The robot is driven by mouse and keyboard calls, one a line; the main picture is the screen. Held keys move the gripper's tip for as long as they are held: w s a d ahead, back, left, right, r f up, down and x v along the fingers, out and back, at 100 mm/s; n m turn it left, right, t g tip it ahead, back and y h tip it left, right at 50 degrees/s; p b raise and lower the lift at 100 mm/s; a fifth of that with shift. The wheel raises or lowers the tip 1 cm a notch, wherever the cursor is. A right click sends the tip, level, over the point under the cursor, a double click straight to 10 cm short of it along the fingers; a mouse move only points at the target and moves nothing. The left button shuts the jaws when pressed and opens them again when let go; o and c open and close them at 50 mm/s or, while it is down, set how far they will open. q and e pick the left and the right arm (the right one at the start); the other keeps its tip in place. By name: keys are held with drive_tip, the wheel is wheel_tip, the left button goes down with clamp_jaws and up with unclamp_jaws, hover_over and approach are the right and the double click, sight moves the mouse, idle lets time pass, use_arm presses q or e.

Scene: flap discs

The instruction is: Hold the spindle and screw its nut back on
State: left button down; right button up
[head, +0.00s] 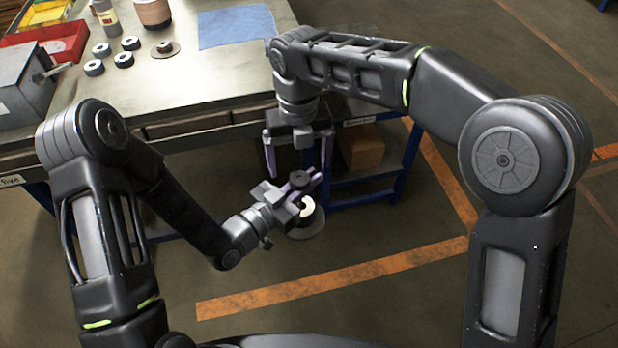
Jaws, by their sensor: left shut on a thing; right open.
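My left gripper (312,182) is shut on the spindle, in front of the table. The spindle shows a dark round top (299,180) by the fingers, with a pale ring and a wide grey disc (309,226) below. My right gripper (298,158) is open and points down, its two fingers spread apart just above and behind the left gripper. Nothing shows between its fingers. I cannot make out the nut for certain; the dark top is too small to tell apart.
Several dark rings (101,50) and a flanged piece (164,49) lie on the table (200,88). A blue mat (236,26), red bin (46,42), grey machine (22,86), bottle (105,18) and copper-coloured spool (153,12) are there too. A blue shelf (372,188) holds a box (362,149).

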drive_tip(key=shift+w+d+f+m, duration=0.15)
drive_tip(key=shift+w+f+m, duration=0.2)
drive_tip(key=shift+f+m, duration=0.15)
drive_tip(key=w+d+f+m+t+y, duration=0.1)
drive_tip(key=w+d+f+m+t, duration=0.2)
drive_tip(key=f+m, duration=0.4)
drive_tip(key=w+d+f+m, duration=0.3)
drive_tip(key=w+f+m, duration=0.25)
drive_tip(key=m, duration=0.35)
drive_tip(key=s+d+f+m+y, duration=0.1)
drive_tip(key=s+d+f+m, duration=0.2)
drive_tip(key=f+m, duration=0.35)
drive_tip(key=s+d+f+m, duration=0.1)
drive_tip(key=s+f+m, duration=0.3)
drive_tip(key=s+m, duration=0.2)
drive_tip(key=s+d+f+m+g+y, duration=0.1)
drive_tip(key=s+f+m, duration=0.3)
drive_tip(key=s, duration=0.7)
drive_tip(key=s+d+f+m+g+y, duration=0.1)
drive_tip(key=s+d+f+m, duration=0.1)
drive_tip(key=s+f+m, duration=0.3)
drive_tip(key=shift+s+m, duration=1.55)
drive_tip(key=shift+s, duration=0.7)
drive_tip(key=shift+d, duration=0.1)
